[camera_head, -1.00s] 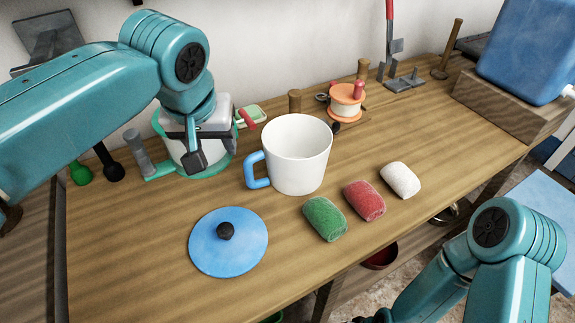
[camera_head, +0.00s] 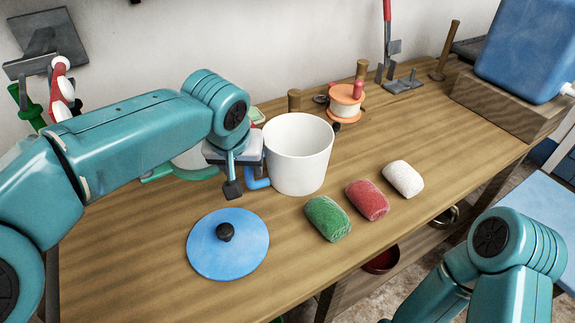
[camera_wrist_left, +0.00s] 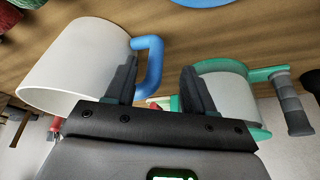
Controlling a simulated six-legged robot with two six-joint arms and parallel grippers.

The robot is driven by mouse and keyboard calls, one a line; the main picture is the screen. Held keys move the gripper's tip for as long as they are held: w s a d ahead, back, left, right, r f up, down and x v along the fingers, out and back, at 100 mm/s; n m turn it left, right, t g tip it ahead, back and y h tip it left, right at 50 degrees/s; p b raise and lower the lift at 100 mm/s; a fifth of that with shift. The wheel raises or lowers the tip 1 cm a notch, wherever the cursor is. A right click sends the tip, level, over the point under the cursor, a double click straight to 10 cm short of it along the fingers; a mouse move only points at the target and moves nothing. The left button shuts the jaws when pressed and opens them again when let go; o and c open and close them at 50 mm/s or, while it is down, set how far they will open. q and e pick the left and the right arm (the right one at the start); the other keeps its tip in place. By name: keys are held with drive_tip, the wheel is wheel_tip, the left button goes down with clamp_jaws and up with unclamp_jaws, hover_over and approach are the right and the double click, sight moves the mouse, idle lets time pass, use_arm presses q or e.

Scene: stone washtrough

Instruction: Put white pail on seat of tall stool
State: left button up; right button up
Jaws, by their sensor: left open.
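The white pail (camera_head: 297,155) stands upright on the wooden bench, with its blue handle (camera_head: 258,178) on its left side. My left gripper (camera_head: 240,182) is open beside the handle and partly covers it. In the left wrist view the pail (camera_wrist_left: 75,68) is at the left, and its handle (camera_wrist_left: 151,65) appears between the open fingers (camera_wrist_left: 160,70), closer to the left finger. I cannot tell whether they touch. A flat light-blue surface (camera_head: 540,235) at the right, lower than the bench, may be the stool's seat; its legs are not visible. My right gripper is out of view.
A blue lid (camera_head: 228,255) with a black knob lies in front of the pail. Green (camera_head: 327,218), red (camera_head: 367,200) and white (camera_head: 403,179) bundles lie to its right. A green-trimmed white vessel (camera_wrist_left: 232,95) stands left of the pail. A blue container (camera_head: 535,45) sits at the back right.

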sight(248, 171)
use_arm(q)
drive_tip(key=x, duration=0.3)
drive_tip(key=b+x, duration=0.1)
drive_tip(key=x, duration=0.1)
drive_tip(key=shift+d+f, duration=0.1)
drive_tip(key=shift+d, duration=0.25)
clamp_jaws()
